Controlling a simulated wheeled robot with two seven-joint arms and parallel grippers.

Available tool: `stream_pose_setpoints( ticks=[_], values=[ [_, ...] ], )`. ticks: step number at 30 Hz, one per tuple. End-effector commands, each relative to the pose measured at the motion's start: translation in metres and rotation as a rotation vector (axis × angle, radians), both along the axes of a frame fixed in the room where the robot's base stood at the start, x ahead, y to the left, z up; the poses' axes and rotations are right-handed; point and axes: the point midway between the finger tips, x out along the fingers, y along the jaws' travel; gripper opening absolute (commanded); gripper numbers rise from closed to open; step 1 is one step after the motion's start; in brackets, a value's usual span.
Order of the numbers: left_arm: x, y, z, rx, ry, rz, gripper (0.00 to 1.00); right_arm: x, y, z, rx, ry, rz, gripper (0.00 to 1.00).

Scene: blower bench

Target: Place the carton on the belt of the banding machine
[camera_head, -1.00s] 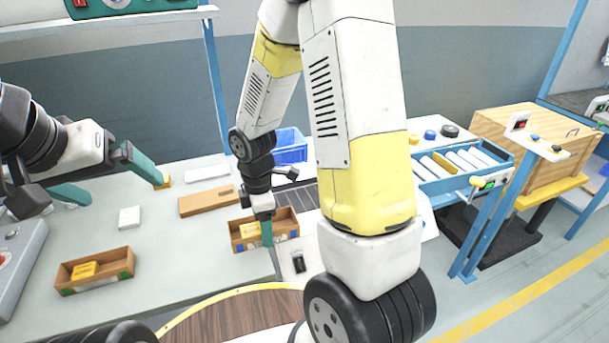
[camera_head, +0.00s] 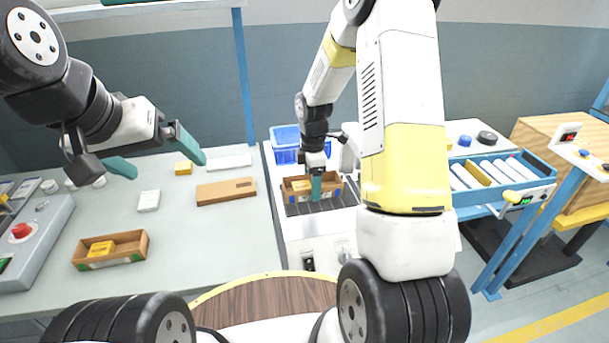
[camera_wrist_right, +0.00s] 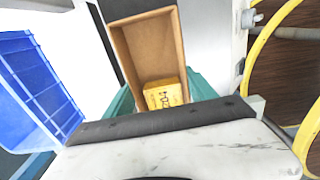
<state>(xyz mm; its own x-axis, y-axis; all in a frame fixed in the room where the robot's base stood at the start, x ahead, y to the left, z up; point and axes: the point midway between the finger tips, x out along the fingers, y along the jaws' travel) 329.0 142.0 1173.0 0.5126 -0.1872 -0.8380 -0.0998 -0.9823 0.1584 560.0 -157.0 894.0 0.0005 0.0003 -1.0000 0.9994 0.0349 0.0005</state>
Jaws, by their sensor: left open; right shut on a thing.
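An open brown carton (camera_head: 296,196) with a yellow box inside is at the dark belt (camera_head: 335,203) of the white banding machine (camera_head: 308,234) in the head view. Whether it rests on the belt or hangs just above it, I cannot tell. My right gripper (camera_head: 316,187) is shut on the carton's wall. In the right wrist view the carton (camera_wrist_right: 150,48) lies between the green fingers, with the yellow box (camera_wrist_right: 163,94) at its near end. My left gripper (camera_head: 160,157) is open and empty, above the left bench, away from the carton.
A second carton (camera_head: 128,252) with a yellow box stands on the left bench (camera_head: 190,240). A flat brown board (camera_head: 226,191), a white block (camera_head: 148,201) and a control box (camera_head: 35,235) are there too. A blue bin (camera_head: 285,141) stands behind the belt. A blue tray (camera_head: 500,172) is at right.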

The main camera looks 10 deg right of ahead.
Motion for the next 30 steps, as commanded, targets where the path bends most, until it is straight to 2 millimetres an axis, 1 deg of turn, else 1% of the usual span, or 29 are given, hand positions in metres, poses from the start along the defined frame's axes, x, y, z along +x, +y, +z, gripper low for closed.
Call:
stream_pose_setpoints(
  ticks=[1,3,7,12,14,25,26,28,29,30],
  values=[
    [0.000,0.000,0.000,0.000,0.000,0.000,1.00,0.005,-0.004,-0.001,0.000,0.000,-0.003,0.23],
    [0.000,0.000,0.000,0.000,0.000,0.000,1.00,0.010,-0.007,-0.001,0.001,0.001,-0.002,0.23],
    [0.000,0.000,0.000,0.000,0.000,0.000,1.00,0.011,-0.008,-0.007,0.001,0.003,0.000,0.23],
    [0.000,0.000,0.000,0.000,0.000,0.000,1.00,0.011,-0.007,-0.030,0.000,0.004,0.000,0.23],
    [0.000,0.000,0.000,0.000,0.000,0.000,1.00,0.011,-0.007,-0.035,0.000,0.003,0.001,0.23],
    [0.000,0.000,0.000,0.000,0.000,0.000,1.00,0.011,-0.007,-0.040,0.001,0.000,0.000,0.23],
    [0.000,0.000,0.000,0.000,0.000,0.000,1.00,0.011,-0.008,-0.039,0.000,0.000,0.000,0.71],
    [0.000,0.000,0.000,0.000,0.000,0.000,1.00,0.011,-0.008,-0.039,0.000,0.001,0.000,0.85],
    [0.000,0.000,0.000,0.000,0.000,0.000,1.00,0.011,-0.008,-0.039,0.000,0.001,0.000,0.87],
    [0.000,0.000,0.000,0.000,0.000,0.000,1.00,0.011,-0.008,-0.039,0.000,0.001,0.000,0.87]
  ],
)
